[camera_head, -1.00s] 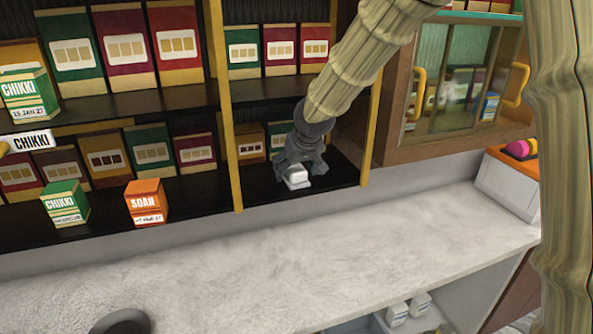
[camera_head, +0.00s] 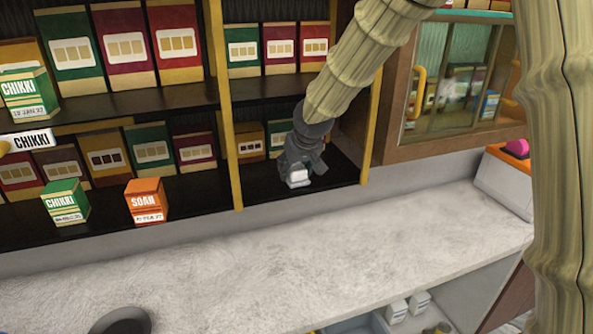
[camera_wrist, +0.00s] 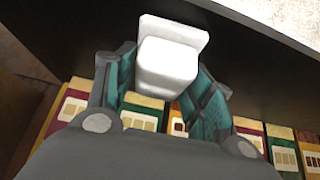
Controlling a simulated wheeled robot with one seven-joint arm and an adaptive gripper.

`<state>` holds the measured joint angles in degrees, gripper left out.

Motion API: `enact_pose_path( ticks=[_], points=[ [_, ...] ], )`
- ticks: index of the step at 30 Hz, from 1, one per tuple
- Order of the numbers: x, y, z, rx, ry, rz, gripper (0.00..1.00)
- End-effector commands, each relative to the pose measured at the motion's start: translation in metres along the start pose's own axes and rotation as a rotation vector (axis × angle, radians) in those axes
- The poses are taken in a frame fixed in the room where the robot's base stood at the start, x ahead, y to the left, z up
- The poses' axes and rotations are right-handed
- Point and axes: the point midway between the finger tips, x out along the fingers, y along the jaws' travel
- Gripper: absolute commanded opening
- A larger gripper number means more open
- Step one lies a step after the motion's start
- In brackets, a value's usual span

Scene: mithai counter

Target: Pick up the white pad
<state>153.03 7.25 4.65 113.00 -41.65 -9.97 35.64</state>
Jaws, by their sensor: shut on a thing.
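The white pad (camera_wrist: 170,62) shows in the wrist view between the two teal-faced fingers of my gripper (camera_wrist: 163,85), which is shut on it. It looks like a rounded white block with a flat white plate at its far end. In the head view the white pad (camera_head: 298,177) shows small below my gripper (camera_head: 298,165), over the dark lower shelf of the right bay. Part of the pad is hidden by the fingers. I cannot tell whether the pad still touches the shelf.
Boxes (camera_head: 251,141) stand at the back of the same shelf. A yellow upright (camera_head: 231,150) bounds the bay on the left. An orange SOAN box (camera_head: 146,200) and a green CHIKKI box (camera_head: 65,203) stand further left. The pale counter (camera_head: 270,265) below is mostly clear.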

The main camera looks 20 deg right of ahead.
Motion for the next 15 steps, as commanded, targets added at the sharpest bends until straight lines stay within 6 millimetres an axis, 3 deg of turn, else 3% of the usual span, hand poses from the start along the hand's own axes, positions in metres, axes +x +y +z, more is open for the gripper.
enact_pose_path(
  ticks=[11, 15],
  points=[
    [-0.026, 0.000, -0.018, 0.002, 0.006, -0.002, 0.29],
    [-0.038, 0.008, -0.003, 0.002, 0.002, 0.000, 0.29]
  ],
)
